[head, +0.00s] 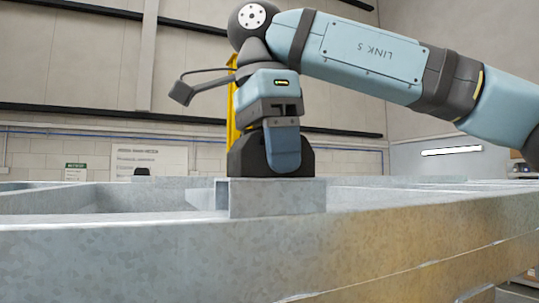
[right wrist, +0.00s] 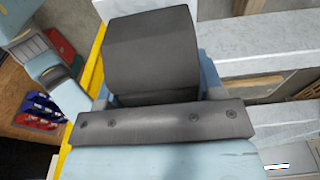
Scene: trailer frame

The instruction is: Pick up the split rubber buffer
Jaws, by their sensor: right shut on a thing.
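The black rubber buffer (head: 240,158) has a rounded top and sits at the top of a short galvanized steel block (head: 278,198) on the trailer frame. I cannot see a split in it. My right gripper (head: 283,148) points down over it, with a light-blue finger in front of its near face. In the right wrist view the dark buffer (right wrist: 150,50) fills the space between the blue fingers, and the gripper is shut on it. The buffer's underside is hidden, and I see no clear gap below it. My left gripper is not in view.
Galvanized frame beams (head: 120,245) run across the front, with open gaps behind. A yellow upright (head: 232,115) stands close behind my right gripper. Another small black piece (head: 142,172) is farther back on the left. Red and blue bins (right wrist: 40,108) show in the right wrist view.

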